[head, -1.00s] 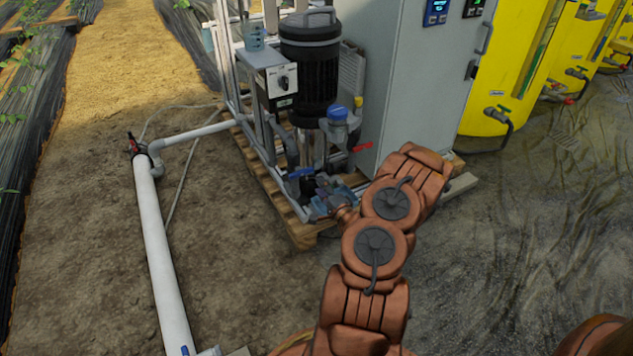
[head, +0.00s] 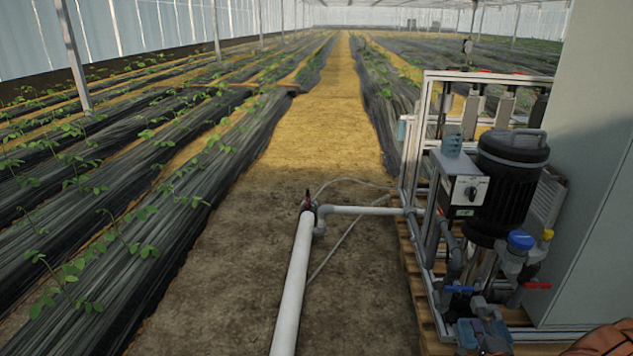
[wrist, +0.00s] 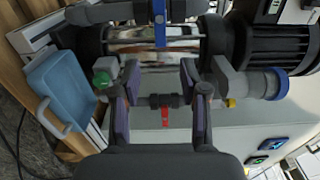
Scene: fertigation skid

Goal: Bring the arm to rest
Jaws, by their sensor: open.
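My gripper (wrist: 157,82) is open in the wrist view, its two purple-padded fingers apart with nothing held between them. A red valve handle (wrist: 165,116) on a dark pipe shows in the gap between the fingers, beyond them; I cannot tell how far. A red handle (head: 537,285) and a blue handle (head: 461,289) show low on the skid there. Most of my arm is out of the head view.
The black pump (head: 508,180), control box (head: 463,190) and grey cabinet (head: 590,190) crowd the right. A light-blue open container (wrist: 65,92) lies close left in the wrist view. A white pipe (head: 294,290) runs over the soil. The row path (head: 315,140) is clear.

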